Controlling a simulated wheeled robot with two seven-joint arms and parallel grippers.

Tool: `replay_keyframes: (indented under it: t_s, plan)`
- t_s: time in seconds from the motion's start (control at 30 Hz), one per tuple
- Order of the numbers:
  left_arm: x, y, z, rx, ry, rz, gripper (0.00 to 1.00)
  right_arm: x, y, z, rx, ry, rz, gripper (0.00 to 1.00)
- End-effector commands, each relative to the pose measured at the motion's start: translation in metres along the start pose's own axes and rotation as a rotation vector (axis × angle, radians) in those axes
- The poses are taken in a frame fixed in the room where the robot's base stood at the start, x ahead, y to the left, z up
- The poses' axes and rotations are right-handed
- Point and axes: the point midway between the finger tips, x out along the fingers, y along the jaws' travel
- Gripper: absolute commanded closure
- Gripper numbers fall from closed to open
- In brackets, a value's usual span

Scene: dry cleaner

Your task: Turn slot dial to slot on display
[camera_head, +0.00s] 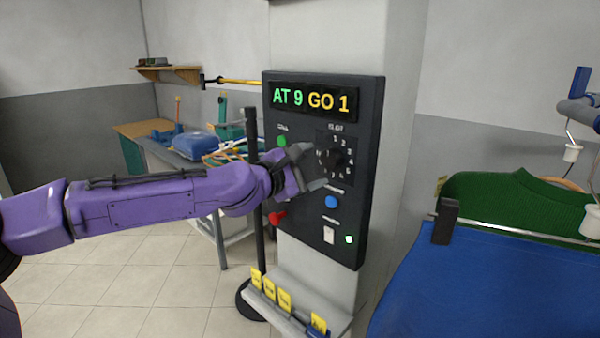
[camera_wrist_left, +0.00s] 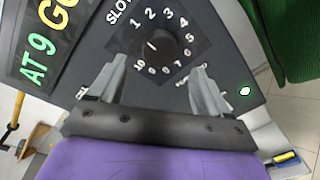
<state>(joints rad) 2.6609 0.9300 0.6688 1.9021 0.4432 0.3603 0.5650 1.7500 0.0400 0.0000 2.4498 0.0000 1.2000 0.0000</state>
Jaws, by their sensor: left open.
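The black slot dial (camera_head: 335,158) sits on the dark control panel, ringed by white numbers. It also shows in the left wrist view (camera_wrist_left: 168,46), with a short white mark on the left part of its face. I cannot tell for certain which number the mark meets. The display (camera_head: 314,101) above the dial reads "AT 9 GO 1". My left gripper (camera_head: 311,167) is open and empty just in front of the dial. In the left wrist view its two fingers (camera_wrist_left: 153,78) are spread below the dial, apart from it. My right gripper is not in view.
The panel carries a green button (camera_head: 282,141), a red button (camera_head: 277,218), a blue button (camera_head: 331,202) and a white switch (camera_head: 329,235). A ledge with yellow tags (camera_head: 284,300) is below. Blue (camera_head: 470,290) and green (camera_head: 515,198) garments hang at right.

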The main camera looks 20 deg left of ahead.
Motion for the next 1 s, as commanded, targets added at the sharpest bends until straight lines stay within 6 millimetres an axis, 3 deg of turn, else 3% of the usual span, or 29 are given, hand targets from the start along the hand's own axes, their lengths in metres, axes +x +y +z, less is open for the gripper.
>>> replay_keyframes:
  t_s: [0.1,0.3,0.87,1.0]
  plan:
    - [-0.027,0.001,0.001,-0.001,-0.004,0.003,0.22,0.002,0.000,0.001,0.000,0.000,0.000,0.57]
    - [-0.052,0.000,0.001,-0.001,-0.002,0.000,0.22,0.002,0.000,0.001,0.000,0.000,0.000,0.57]
    - [-0.058,-0.001,0.000,0.003,-0.001,-0.002,0.22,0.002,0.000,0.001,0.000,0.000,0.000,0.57]
    - [-0.059,-0.001,-0.019,0.095,0.103,0.038,0.22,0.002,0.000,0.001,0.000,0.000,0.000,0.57]
